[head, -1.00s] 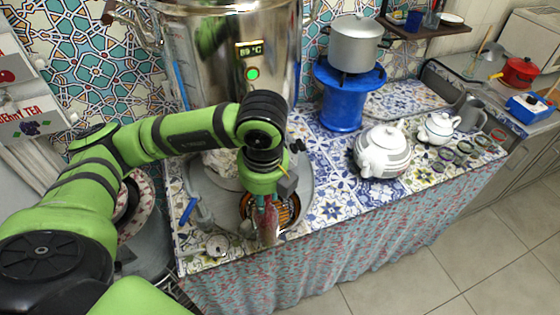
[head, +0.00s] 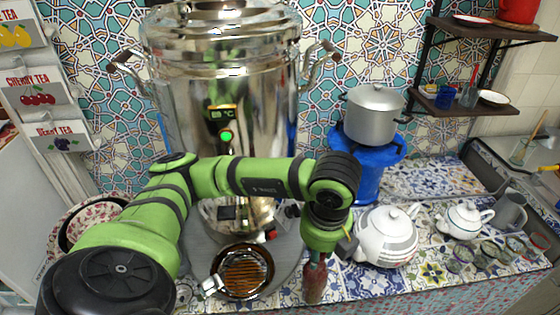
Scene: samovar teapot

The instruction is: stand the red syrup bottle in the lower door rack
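The red syrup bottle (head: 315,283) hangs roughly upright below my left gripper (head: 317,257), near the bottom of the head view. The gripper is around its upper part and appears shut on it. The bottle is in front of the tiled counter, left of the large white teapot (head: 386,238). Whether its base touches anything is hard to tell. My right gripper is not in view. I cannot make out a lower door rack in this view.
A big steel samovar (head: 190,110) stands behind my arm, with a round brown strainer pan (head: 243,272) before it. A grey pot (head: 372,114) sits on a blue stand (head: 375,175). A small teapot (head: 463,221) and several glasses are at right. Tea boxes (head: 40,90) are at left.

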